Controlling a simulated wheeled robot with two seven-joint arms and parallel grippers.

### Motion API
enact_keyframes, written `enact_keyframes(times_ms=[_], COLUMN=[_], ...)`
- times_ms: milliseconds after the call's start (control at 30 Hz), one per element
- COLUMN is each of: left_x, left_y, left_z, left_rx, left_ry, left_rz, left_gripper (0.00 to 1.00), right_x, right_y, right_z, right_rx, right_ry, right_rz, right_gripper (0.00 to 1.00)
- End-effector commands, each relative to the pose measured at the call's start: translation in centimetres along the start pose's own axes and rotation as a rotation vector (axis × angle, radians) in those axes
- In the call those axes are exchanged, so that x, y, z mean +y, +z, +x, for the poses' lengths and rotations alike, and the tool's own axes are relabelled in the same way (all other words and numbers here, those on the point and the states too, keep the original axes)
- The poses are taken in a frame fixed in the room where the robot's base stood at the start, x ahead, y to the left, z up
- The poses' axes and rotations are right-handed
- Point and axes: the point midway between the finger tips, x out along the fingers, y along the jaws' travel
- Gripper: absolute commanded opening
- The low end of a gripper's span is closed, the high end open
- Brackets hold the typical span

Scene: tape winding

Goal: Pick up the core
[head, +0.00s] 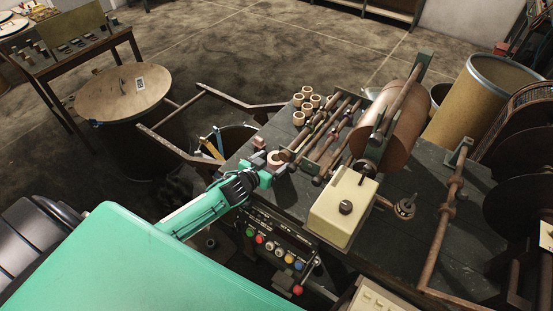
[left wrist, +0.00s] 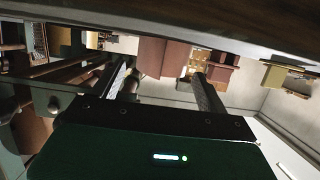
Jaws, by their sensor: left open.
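Several small tan cardboard cores (head: 306,104) stand in a cluster on the dark bench top, at the left end of the winding machine. My left gripper (head: 267,166) is at the bench's left edge, nearer the camera than the cluster and apart from it. A single pinkish-tan round piece (head: 275,158), possibly a core, shows right at its fingertips. The gripper is open. In the left wrist view its two dark fingers (left wrist: 163,88) are spread, with brown shapes beyond them. I cannot tell whether any of these lies between the fingers. My right gripper is not in view.
A cream box (head: 343,212) with a knob stands in front. A button panel (head: 276,246) is below the gripper. A metal frame (head: 178,145) stands left of the bench.

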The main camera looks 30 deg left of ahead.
Motion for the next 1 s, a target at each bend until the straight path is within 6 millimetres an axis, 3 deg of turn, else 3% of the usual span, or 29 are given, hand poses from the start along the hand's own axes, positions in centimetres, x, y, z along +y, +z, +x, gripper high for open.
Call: enact_keyframes(times_ms=[167,433,600,700,1000], left_x=[-0.1,-0.1,-0.1,-0.1,-0.1], left_y=[-0.1,0.0,0.0,0.0,-0.1], left_z=[1.6,1.7,1.7,1.7,1.7], left_rx=[0.0,0.0,0.0,0.0,0.001], left_ry=[0.0,0.0,0.0,0.0,0.0], left_rz=[0.001,0.001,0.001,0.001,0.001], left_gripper=[0.76,0.76,0.43,0.28,0.24], right_x=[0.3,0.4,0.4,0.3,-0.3], right_y=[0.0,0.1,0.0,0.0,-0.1], right_z=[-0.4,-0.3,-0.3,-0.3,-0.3], right_rx=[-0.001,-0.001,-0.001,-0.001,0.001], right_ry=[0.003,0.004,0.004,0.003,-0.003], right_rz=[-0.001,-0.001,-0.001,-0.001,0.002], right_gripper=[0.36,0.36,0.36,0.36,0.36])
